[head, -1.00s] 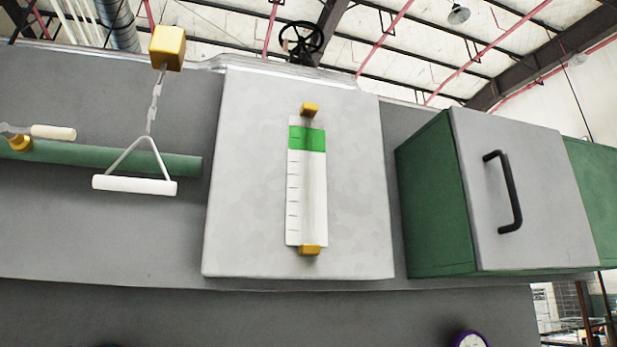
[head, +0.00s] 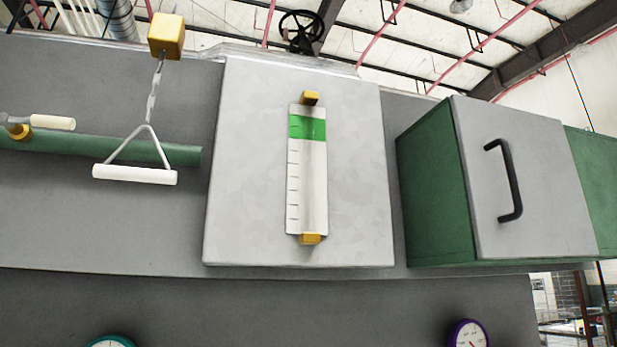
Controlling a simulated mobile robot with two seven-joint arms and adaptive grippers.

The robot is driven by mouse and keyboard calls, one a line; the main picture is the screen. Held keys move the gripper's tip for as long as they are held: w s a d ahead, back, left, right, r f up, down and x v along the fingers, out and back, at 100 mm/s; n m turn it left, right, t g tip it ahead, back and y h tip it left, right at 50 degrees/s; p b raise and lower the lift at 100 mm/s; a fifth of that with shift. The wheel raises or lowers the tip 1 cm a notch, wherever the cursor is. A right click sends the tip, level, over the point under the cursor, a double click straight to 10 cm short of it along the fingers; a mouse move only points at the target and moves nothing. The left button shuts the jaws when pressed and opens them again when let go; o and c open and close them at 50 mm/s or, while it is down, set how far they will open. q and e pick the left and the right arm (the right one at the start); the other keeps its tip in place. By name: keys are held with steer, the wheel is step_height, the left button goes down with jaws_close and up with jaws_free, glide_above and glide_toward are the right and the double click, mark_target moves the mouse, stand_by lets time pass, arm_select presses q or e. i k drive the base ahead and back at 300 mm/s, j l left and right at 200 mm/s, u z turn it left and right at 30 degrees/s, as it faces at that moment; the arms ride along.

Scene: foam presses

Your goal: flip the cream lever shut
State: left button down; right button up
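The cream lever (head: 52,122) is at the far left of the head view. Its handle lies roughly level, pointing right, just above a green pipe (head: 120,151). A yellow fitting (head: 19,132) joins it to the pipe, and its left end is near the picture's edge. The lever's handle lies along the pipe's direction. Neither of my grippers shows in the view, and nothing touches the lever.
A white pull handle (head: 135,174) hangs on a chain from a yellow block (head: 166,36), right of the lever. A grey panel (head: 250,160) carries a gauge (head: 307,170). A green cabinet (head: 432,190) with a black handle (head: 511,180) juts out at right. Round dials (head: 468,335) show below.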

mark_target(37, 121)
steer(key=u, duration=1.25)
